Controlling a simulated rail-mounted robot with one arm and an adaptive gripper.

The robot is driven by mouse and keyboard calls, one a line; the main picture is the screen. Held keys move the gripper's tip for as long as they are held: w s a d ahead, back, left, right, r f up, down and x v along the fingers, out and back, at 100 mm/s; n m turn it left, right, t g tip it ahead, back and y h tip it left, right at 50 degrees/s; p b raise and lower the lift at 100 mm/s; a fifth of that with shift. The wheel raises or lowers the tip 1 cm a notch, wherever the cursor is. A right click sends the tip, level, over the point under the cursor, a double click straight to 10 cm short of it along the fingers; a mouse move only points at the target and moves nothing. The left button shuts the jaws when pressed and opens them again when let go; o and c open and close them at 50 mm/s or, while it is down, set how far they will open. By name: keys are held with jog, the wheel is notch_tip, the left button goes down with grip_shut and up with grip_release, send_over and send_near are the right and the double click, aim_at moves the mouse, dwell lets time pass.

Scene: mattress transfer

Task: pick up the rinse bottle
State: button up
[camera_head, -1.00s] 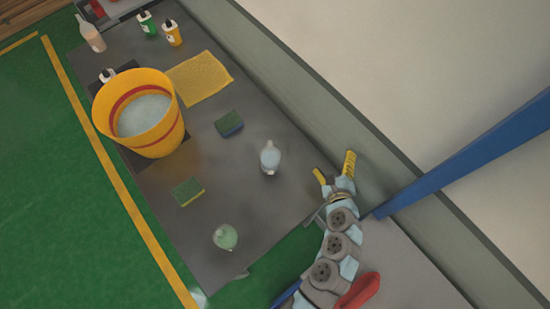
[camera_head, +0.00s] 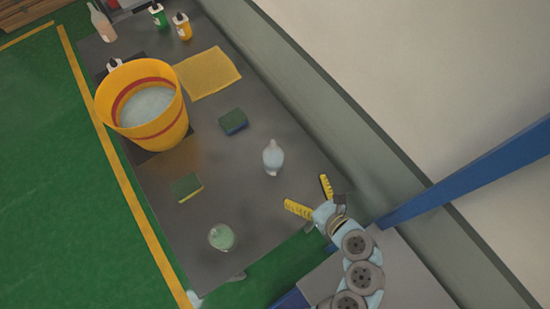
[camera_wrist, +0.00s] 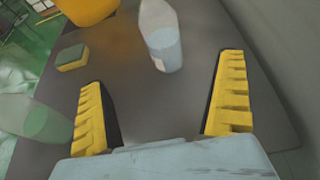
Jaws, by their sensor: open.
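A pale, clear bottle (camera_head: 273,158), which looks like the rinse bottle, stands upright on the dark grey table (camera_head: 240,190). It also shows in the wrist view (camera_wrist: 161,38), beyond the gap between my fingers and near its middle. My gripper (camera_head: 311,197) is open with yellow ridged fingers, empty, to the lower right of the bottle and apart from it. Both fingers show in the wrist view (camera_wrist: 165,105). A second bottle with green content (camera_head: 221,237) stands near the table's front edge, also at the left in the wrist view (camera_wrist: 35,118).
Two green-and-yellow sponges (camera_head: 233,122) (camera_head: 187,187) lie left of the bottle. A yellow bucket (camera_head: 145,105) of liquid, a yellow cloth (camera_head: 207,73) and several bottles stand farther back. A wall (camera_head: 340,140) runs along the right, with a blue beam (camera_head: 470,170).

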aim_at(279, 164)
jog(key=shift+x, duration=5.4)
jog(key=shift+p+x, duration=0.5)
jog(key=shift+x, duration=1.8)
jog(key=shift+w+a+f, duration=0.2)
jog(key=shift+w+a, duration=0.25)
jog(key=shift+w, duration=0.15)
jog(key=c, duration=1.3)
jog(key=shift+r, duration=0.1)
